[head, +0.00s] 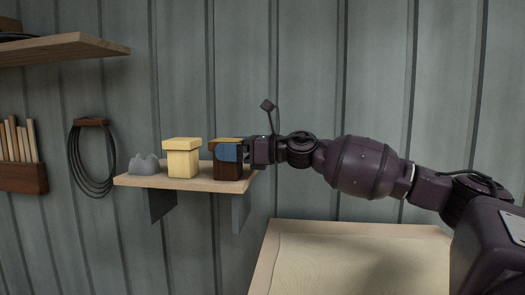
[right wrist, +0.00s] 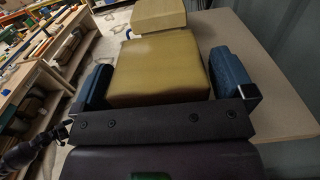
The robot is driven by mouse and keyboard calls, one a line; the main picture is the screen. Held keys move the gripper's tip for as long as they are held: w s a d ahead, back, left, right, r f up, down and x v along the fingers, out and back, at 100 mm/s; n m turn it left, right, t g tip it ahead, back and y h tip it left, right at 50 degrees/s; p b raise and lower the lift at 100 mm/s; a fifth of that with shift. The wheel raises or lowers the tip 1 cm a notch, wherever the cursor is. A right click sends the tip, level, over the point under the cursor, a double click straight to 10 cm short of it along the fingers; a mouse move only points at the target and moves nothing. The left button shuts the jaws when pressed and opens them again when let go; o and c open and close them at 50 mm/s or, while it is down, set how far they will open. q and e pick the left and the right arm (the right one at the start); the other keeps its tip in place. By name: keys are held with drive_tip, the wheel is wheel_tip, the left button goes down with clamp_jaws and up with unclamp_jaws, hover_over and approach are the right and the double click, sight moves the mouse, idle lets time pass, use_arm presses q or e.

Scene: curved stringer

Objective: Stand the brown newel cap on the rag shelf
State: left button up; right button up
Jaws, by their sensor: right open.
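The brown newel cap (head: 228,171), dark brown with a yellowish top, stands upright on the rag shelf (head: 200,186) at its right end. My right gripper (head: 229,153) reaches in from the right, and a blue finger hides part of the cap's front. In the right wrist view the cap's yellowish top (right wrist: 160,70) lies between the two blue fingers (right wrist: 165,78). The fingers are open, one on each side of the cap. Whether either touches it is hard to tell. My left gripper is not in view.
A pale yellow cap (head: 182,158) stands left of the brown one, with a small gap. A grey lumpy rag (head: 144,164) lies at the shelf's left end. A coiled cable (head: 91,160) hangs on the wall. A wooden table (head: 350,262) is below right.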

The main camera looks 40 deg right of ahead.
drive_tip(key=b+v, duration=0.3)
drive_tip(key=v, duration=0.8)
idle(0.6)
drive_tip(key=shift+s+d, duration=0.1)
idle(0.4)
drive_tip(key=shift+s+f, duration=0.1)
drive_tip(key=shift+f, duration=0.05)
